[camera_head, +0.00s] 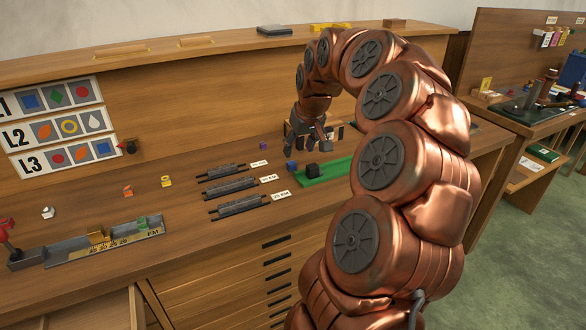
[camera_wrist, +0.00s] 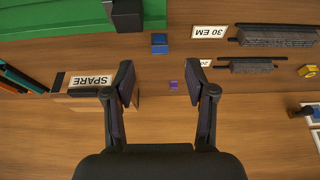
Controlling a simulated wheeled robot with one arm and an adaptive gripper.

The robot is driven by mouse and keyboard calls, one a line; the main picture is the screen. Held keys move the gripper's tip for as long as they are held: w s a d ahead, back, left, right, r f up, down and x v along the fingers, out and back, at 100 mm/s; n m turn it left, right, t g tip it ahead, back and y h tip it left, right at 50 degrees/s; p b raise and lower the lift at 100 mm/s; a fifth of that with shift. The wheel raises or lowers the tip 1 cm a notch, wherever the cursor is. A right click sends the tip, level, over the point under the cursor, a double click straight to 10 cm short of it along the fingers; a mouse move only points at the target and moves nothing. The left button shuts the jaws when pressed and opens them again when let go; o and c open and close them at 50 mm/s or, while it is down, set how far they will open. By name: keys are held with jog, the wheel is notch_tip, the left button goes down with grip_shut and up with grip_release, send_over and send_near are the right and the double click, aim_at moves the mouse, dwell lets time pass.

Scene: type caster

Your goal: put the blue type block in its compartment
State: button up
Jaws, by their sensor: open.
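The blue type block (camera_head: 291,165) stands on the bench, left of the green tray (camera_head: 325,170). In the wrist view the blue block (camera_wrist: 159,43) lies beyond my fingertips, near the middle. A smaller purple block (camera_head: 263,146) sits farther back; in the wrist view this purple block (camera_wrist: 173,85) shows between my fingers. My gripper (camera_wrist: 159,78) is open and empty, fingers spread wide. In the head view my gripper (camera_head: 311,130) hangs above the bench, behind the blue block. I cannot tell which compartment belongs to the blue block.
A box labelled SPARE (camera_wrist: 91,82) is beside my left finger in the wrist view. A black block (camera_head: 313,170) is at the green tray. Several dark grey bars (camera_head: 222,171) lie left. A metal holder (camera_head: 105,243) with yellow pieces is at front left.

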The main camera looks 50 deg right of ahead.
aim_at(294, 166)
jog(key=shift+d+f, duration=0.3)
jog(key=shift+w+f, duration=0.2)
jog(key=shift+f, duration=0.15)
jog(key=shift+p+x, duration=0.75)
jog(key=shift+x, duration=2.5)
jog(key=shift+a, duration=0.2)
grip_shut()
